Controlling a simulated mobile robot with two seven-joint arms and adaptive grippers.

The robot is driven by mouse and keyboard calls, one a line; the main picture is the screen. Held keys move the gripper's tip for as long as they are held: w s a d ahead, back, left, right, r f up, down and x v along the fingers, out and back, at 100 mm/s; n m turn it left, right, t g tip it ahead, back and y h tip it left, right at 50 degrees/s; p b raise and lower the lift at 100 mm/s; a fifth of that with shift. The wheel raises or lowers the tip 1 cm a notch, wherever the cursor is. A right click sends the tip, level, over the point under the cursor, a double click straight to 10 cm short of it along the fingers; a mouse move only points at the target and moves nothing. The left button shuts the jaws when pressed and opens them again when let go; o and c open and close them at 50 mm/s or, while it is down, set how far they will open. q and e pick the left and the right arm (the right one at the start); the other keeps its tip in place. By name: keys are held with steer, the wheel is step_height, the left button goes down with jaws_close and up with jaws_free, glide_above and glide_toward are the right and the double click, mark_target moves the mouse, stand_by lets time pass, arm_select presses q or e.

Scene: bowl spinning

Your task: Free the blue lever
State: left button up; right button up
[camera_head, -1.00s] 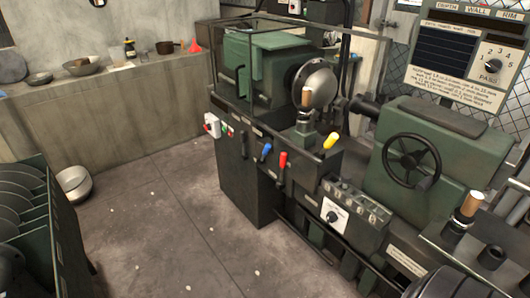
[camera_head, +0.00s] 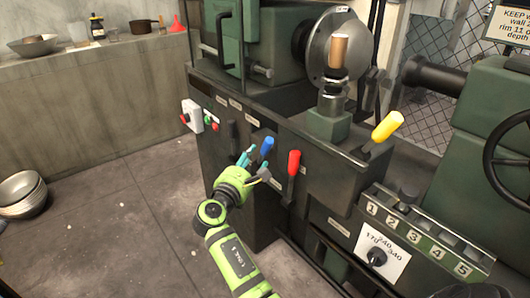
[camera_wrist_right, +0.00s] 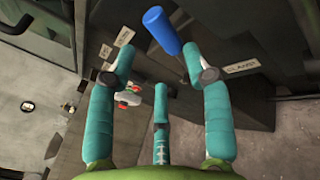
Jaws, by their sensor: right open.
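The blue lever (camera_head: 266,147) has a blue handle on a dark stem and stands tilted on the front of the green and dark lathe (camera_head: 254,103). My right gripper (camera_head: 252,164) is open beside the lever, just below and left of its handle in the head view. In the right wrist view, the lever (camera_wrist_right: 163,31) shows beyond the spread teal fingers (camera_wrist_right: 162,62), near the right-hand fingertip. I cannot tell whether that fingertip touches the stem. No finger is closed around the handle. My left gripper is not in view.
A red lever (camera_head: 292,162) stands close to the right of the blue one, and a yellow lever (camera_head: 387,126) farther right. A dark lever (camera_head: 231,133) is close on the left. The floor before the machine is mostly clear.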

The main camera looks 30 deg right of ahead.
mark_target(264, 146)
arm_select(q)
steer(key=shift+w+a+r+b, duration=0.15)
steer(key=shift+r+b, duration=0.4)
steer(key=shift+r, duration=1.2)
arm_select(e)
steer(key=shift+x, duration=3.25)
steer(key=shift+r, duration=0.2)
jaws_close()
